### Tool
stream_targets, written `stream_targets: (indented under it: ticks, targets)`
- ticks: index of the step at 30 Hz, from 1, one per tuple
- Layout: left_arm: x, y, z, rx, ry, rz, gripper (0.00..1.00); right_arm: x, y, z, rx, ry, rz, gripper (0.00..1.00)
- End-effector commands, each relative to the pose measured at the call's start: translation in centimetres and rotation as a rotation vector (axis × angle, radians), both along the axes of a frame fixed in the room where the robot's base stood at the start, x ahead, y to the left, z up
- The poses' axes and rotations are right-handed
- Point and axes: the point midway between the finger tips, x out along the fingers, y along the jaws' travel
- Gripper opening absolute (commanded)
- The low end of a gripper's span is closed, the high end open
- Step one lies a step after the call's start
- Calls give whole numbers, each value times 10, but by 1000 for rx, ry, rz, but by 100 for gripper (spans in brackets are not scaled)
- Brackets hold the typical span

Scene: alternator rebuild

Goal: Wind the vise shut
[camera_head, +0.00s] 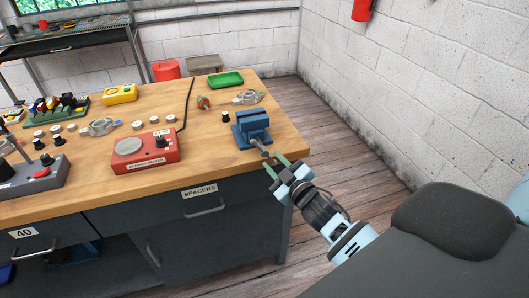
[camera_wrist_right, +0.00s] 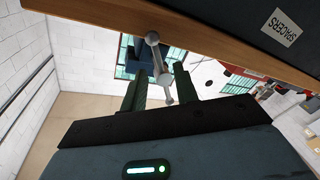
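The blue vise (camera_head: 252,128) stands near the front right corner of the wooden workbench. Its grey metal handle (camera_head: 262,149) points toward the front edge. My right gripper (camera_head: 276,168) is just in front of that edge, with its green fingers toward the handle. In the right wrist view the fingers (camera_wrist_right: 159,80) are apart, and the handle bar (camera_wrist_right: 160,75) with its knobbed ends shows between them. No finger visibly touches the bar. Part of the blue vise (camera_wrist_right: 140,52) shows behind it. I cannot tell the exact depth between bar and fingers. My left gripper is not in view.
The workbench (camera_head: 216,165) has a drawer front below its edge. A red device (camera_head: 146,152) stands left of the vise. A small black-and-white knob (camera_head: 226,117), a metal housing (camera_head: 248,97) and a green tray (camera_head: 226,80) are near it. Open floor lies to the right.

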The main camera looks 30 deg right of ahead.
Motion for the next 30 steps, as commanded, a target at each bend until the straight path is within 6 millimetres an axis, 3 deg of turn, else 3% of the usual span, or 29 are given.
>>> stream_targets:
  ticks: [6, 12, 24, 30]
  targets:
    - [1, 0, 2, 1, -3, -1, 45, 33, 0, 2, 0, -3, 1, 30]
    - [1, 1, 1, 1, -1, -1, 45, 52, 0, 1, 0, -1, 1, 30]
    - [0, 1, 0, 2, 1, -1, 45, 58, 0, 0, 0, 1, 1, 30]
    - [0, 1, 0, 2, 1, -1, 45, 57, 1, 0, 1, 0, 2, 4]
